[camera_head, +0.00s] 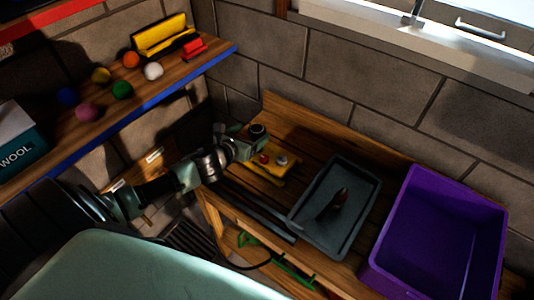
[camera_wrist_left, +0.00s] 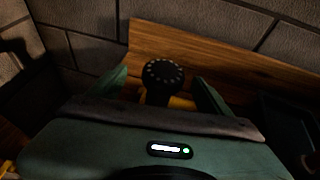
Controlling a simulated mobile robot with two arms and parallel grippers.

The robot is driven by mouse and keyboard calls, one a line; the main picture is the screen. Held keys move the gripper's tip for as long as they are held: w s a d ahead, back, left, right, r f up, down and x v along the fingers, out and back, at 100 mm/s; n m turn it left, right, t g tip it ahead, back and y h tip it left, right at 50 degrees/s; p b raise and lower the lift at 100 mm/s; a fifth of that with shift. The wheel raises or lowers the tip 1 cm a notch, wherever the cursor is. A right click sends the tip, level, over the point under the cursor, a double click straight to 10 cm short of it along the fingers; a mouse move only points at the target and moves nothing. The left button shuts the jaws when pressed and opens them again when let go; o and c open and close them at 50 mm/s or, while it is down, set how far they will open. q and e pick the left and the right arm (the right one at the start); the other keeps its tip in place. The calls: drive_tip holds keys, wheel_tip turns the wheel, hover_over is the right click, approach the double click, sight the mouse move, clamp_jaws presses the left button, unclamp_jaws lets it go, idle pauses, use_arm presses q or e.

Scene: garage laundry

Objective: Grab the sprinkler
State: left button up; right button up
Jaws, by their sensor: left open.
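The sprinkler (camera_wrist_left: 163,73) shows in the left wrist view as a round black head with a ring of pale dots on a dark neck. In the head view its dark head (camera_head: 258,130) is at the far left end of the wooden bench, by the wall. My left gripper (camera_wrist_left: 161,84) is open, with one finger on each side of the sprinkler in the wrist view. I cannot tell whether they touch it. In the head view the left gripper (camera_head: 250,146) partly hides the sprinkler's lower part. My right gripper is not in view.
A yellow piece (camera_head: 271,169) with red and grey knobs lies close to the gripper. A grey tray (camera_head: 304,238) holding a dark object and a purple bin (camera_head: 398,225) stand to the right. A shelf (camera_head: 150,98) with balls and a box is at left.

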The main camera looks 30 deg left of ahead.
sight(261, 127)
use_arm(q)
drive_tip(key=shift+d+p+x, duration=0.1)
drive_tip(key=shift+p+x, duration=0.3)
drive_tip(key=shift+x, duration=1.35)
drive_tip(key=shift+d+p+x, duration=0.15)
drive_tip(key=shift+p+x, duration=0.2)
drive_tip(key=shift+x, duration=1.35)
clamp_jaws()
